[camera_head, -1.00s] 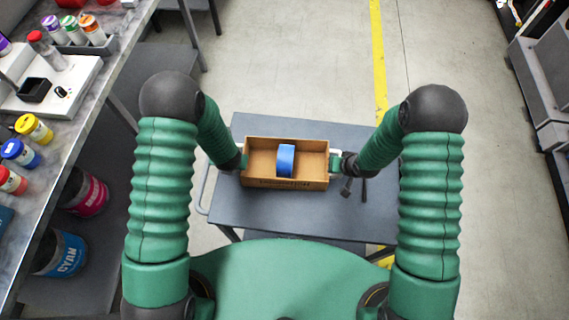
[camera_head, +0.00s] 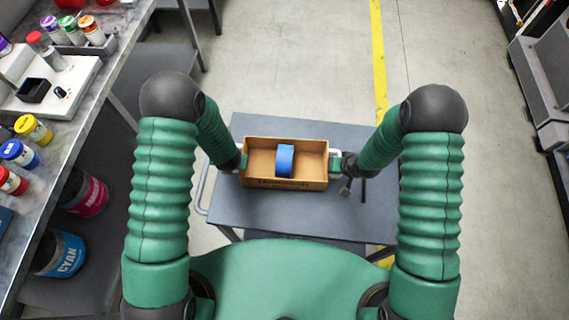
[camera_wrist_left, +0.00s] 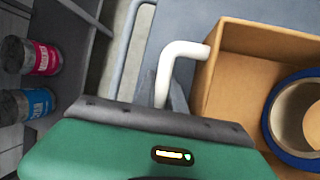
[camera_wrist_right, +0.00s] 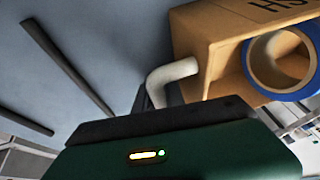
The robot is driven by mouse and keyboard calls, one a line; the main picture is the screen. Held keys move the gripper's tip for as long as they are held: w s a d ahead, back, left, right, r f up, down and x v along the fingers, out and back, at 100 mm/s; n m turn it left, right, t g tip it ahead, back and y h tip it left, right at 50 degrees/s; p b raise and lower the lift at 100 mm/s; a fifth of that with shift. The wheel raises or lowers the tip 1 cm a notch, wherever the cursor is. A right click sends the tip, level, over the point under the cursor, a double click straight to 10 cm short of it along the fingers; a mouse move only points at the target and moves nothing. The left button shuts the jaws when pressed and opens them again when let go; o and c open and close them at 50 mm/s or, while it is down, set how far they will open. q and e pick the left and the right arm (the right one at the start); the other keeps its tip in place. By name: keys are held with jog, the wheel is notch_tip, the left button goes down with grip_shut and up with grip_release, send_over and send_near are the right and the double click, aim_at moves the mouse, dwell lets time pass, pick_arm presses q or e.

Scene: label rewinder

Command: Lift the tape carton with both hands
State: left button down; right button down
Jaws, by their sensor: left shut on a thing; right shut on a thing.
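The tape carton (camera_head: 258,182) is an open brown box over the grey cart top. A blue tape roll (camera_head: 286,160) stands inside it near the middle. My left gripper (camera_head: 241,163) is at the carton's left end, shut on a white bent handle (camera_wrist_left: 182,52). My right gripper (camera_head: 337,163) is at the right end, shut on the matching white handle (camera_wrist_right: 172,76). The fingertips are mostly hidden in the wrist views. The carton looks about level. I cannot tell whether its bottom touches the cart.
The grey cart (camera_head: 290,212) has free surface around the carton. A dark rod (camera_head: 363,190) lies to its right. A workbench (camera_head: 85,120) with bottles and jars runs along the left, with ink buckets (camera_head: 68,252) below. Open floor lies beyond the cart.

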pick_arm(q)
jog(key=shift+r, duration=0.1)
pick_arm(e)
jog(key=shift+r, duration=0.1)
dwell(0.7)
